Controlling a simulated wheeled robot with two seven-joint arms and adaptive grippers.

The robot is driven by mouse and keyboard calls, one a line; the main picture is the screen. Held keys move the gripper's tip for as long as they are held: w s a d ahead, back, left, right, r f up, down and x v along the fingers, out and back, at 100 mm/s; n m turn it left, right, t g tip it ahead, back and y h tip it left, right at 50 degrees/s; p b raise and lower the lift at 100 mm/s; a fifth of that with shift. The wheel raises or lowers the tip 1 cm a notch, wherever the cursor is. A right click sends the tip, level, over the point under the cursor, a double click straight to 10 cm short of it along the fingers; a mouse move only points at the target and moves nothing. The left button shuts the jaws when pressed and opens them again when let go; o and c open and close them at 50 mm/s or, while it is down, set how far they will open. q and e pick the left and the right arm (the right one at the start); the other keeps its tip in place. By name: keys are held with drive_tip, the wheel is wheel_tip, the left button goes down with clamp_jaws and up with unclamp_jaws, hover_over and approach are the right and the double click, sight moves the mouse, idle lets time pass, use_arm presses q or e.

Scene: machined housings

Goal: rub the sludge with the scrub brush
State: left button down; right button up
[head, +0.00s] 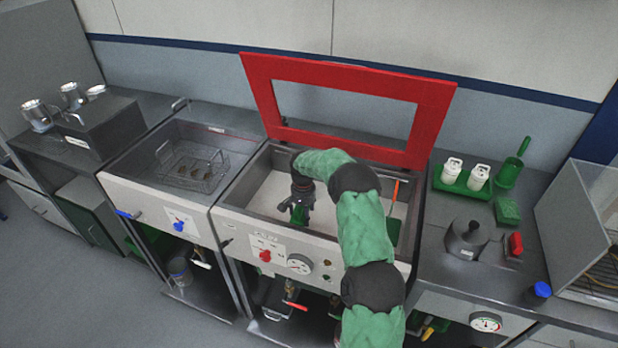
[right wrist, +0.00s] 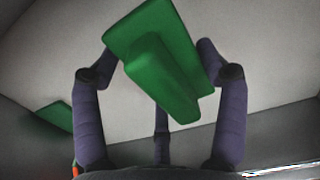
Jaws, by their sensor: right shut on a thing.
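My right gripper (head: 300,205) reaches down into the right-hand basin (head: 262,175), under the raised red lid. Its fingers are shut around a green scrub brush (right wrist: 160,65), a block with a raised grip. Only a little green of the brush shows beside the fingers in the head view. In the right wrist view the brush lies over the pale basin floor (right wrist: 255,45). I cannot tell whether it touches the floor. I cannot make out the sludge apart from the pale floor. My left gripper is not in view.
A green flat tool with an orange handle (head: 393,228) leans at the basin's right side. The red lid frame (head: 430,120) stands open behind. A wire basket (head: 190,165) sits in the left basin. White bottles (head: 478,177) and a green sponge (head: 507,210) are on the right counter.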

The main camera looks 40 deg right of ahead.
drive_tip(key=shift+r+p, duration=0.55)
drive_tip(key=shift+r, duration=0.7)
